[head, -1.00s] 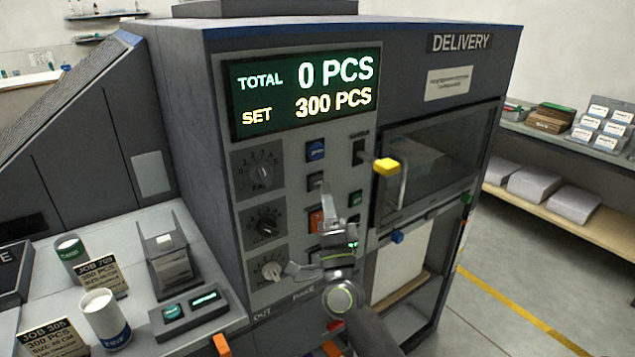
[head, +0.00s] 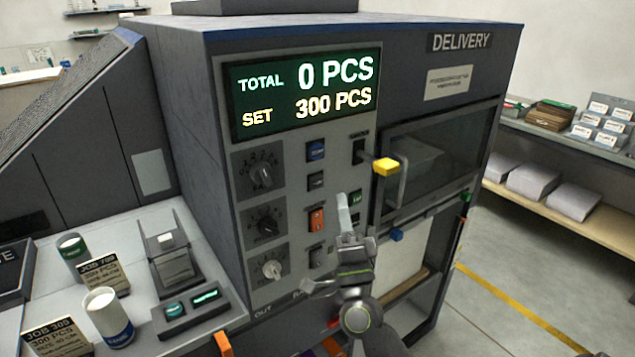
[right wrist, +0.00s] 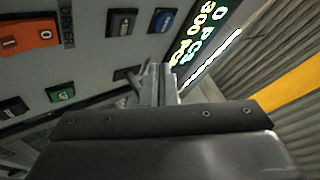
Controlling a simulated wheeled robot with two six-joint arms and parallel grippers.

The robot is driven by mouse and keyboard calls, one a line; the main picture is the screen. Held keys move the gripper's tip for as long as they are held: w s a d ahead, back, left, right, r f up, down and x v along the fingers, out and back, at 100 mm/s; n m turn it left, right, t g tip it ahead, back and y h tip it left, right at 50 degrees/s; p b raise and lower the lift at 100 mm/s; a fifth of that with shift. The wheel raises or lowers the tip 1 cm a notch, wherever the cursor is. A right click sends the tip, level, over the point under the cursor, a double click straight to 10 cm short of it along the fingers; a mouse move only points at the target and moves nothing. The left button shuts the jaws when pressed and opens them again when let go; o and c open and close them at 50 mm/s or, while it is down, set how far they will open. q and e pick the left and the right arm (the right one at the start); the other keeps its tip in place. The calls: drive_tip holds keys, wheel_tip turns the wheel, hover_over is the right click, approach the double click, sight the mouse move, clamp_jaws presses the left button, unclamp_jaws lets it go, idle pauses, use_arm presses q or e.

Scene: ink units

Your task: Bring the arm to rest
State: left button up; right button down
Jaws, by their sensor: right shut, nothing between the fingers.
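My right gripper (head: 343,208) is in front of the control panel (head: 335,170) of the delivery unit, its fingers pointing up, shut and empty. In the right wrist view its shut fingers (right wrist: 158,84) stand in front of the panel. I cannot tell the exact gap to the panel. The panel's display (head: 305,88) reads TOTAL 0 PCS and SET 300 PCS. The arm hides the lower right part of the panel. My left gripper does not show.
A yellow handle knob (head: 386,166) sticks out right of the panel by the glass door (head: 430,160). Three dials, such as the top one (head: 261,176), and an orange switch (head: 317,219) lie left of the gripper. Cups and job cards (head: 103,272) stand on the left counter. Floor at right is clear.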

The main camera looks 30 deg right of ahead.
drive_tip(key=shift+h, duration=0.3)
drive_tip(key=w+f+n+g+y, duration=0.2)
drive_tip(key=f+n+g+y, duration=0.15)
drive_tip(key=f, duration=0.95)
drive_tip(key=w+f+n+g+y, duration=0.1)
drive_tip(key=f+n+g+y, duration=0.3)
drive_tip(key=f, duration=0.8)
drive_tip(key=s+f+n+g, duration=0.2)
drive_tip(key=s+f, duration=0.1)
drive_tip(key=f, duration=0.6)
drive_tip(key=s+f+n+g, duration=0.1)
drive_tip(key=s+f+n, duration=0.2)
drive_tip(key=f, duration=0.7)
drive_tip(key=s+f+n+g, duration=0.3)
drive_tip(key=s+f+g, duration=0.4)
drive_tip(key=s+f, duration=1.1)
drive_tip(key=s+a+f+n+g, duration=0.1)
drive_tip(key=s+f+g, duration=0.2)
drive_tip(key=s, duration=0.8)
drive_tip(key=s+a+f+n+g, duration=0.1)
drive_tip(key=s+f, duration=0.4)
drive_tip(key=s, duration=0.6)
drive_tip(key=shift+n+g, duration=0.55)
drive_tip(key=shift+g, duration=0.6)
